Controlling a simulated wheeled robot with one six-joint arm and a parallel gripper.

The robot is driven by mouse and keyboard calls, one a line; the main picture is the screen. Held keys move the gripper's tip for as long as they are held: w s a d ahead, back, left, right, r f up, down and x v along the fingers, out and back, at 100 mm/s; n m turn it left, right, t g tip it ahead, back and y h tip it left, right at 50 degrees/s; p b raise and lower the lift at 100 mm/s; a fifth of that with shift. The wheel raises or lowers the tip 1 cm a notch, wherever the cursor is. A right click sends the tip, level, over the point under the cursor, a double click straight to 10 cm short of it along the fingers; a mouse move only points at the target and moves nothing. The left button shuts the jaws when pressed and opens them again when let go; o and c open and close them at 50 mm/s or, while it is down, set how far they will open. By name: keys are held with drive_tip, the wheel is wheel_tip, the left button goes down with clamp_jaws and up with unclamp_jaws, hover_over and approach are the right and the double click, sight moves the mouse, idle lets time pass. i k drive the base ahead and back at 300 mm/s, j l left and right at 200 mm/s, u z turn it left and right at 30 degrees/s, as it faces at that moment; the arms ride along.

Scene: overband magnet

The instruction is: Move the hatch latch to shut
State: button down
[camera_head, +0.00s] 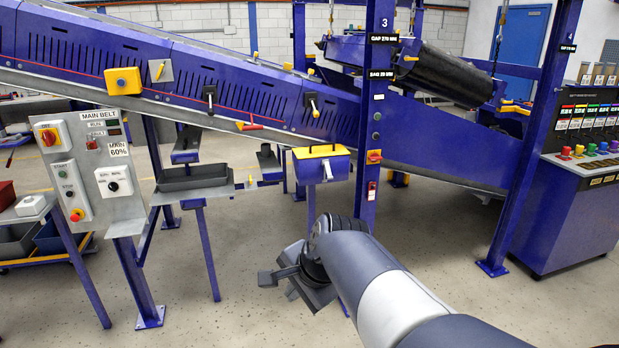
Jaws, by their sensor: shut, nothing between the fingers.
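Several levers sit on the side of the blue conveyor (60,50), and I cannot tell for certain which is the hatch latch. A yellow handle (159,70) is tilted on a grey plate. A red and yellow lever (249,126) lies nearly level along the lower edge. My gripper (277,280) is shut and empty, low over the floor, apart from all of these.
A blue box with a yellow lid (321,151) and a grey tray (193,183) stand between my gripper and the conveyor. The main belt panel (90,170) is at left. Blue post 3 (374,120) rises behind my arm. A control console (580,180) is at right. Floor around my gripper is clear.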

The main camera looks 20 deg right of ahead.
sight(327, 164)
drive_tip(key=i+l+z, duration=0.25)
drive_tip(key=i+z, duration=0.2)
drive_tip(key=i, duration=0.6)
drive_tip(key=i+j+z, duration=0.15)
drive_tip(key=i+z, duration=0.3)
drive_tip(key=i, duration=0.6)
